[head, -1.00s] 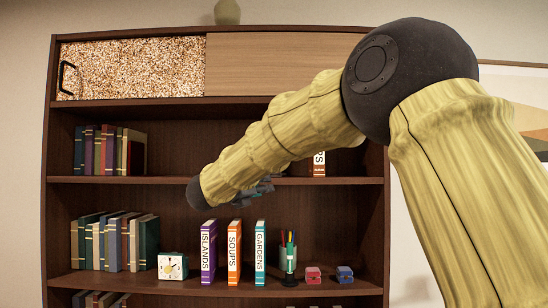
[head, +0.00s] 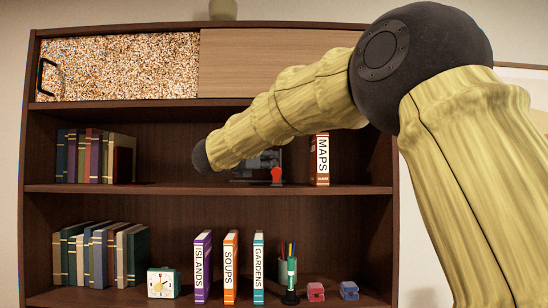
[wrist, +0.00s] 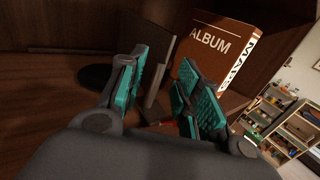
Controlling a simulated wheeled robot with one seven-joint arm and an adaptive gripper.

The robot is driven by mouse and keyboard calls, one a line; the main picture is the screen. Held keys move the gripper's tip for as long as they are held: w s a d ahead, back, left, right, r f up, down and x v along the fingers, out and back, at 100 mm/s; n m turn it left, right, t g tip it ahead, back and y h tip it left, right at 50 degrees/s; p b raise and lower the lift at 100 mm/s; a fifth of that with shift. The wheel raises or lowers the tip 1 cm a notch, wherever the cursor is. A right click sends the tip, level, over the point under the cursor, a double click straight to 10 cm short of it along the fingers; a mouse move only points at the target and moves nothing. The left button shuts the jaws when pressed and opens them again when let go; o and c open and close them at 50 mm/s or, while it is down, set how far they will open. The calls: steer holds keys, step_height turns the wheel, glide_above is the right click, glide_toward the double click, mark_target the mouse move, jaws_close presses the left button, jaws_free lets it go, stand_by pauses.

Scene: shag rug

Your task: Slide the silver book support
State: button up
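In the wrist view, a grey upright plate, which looks like the silver book support (wrist: 161,65), stands on the shelf between my gripper's fingers. My gripper (wrist: 162,95) is open, with teal pads on either side of the plate; I cannot tell whether they touch it. In the head view, my gripper (head: 262,161) is at the upper shelf, left of the brown MAPS album (head: 321,160). The arm partly hides the support there. The album (wrist: 225,52) stands upright just right of the support in the wrist view.
A red object (head: 276,175) is beside my gripper on the upper shelf. A row of books (head: 95,157) stands at that shelf's left. The lower shelf holds books, a clock (head: 161,284), a pencil cup (head: 288,265) and small red and blue items.

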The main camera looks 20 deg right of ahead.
mark_target(274, 160)
steer(key=shift+p+x, duration=0.85)
steer(key=shift+x, duration=1.65)
jaws_close()
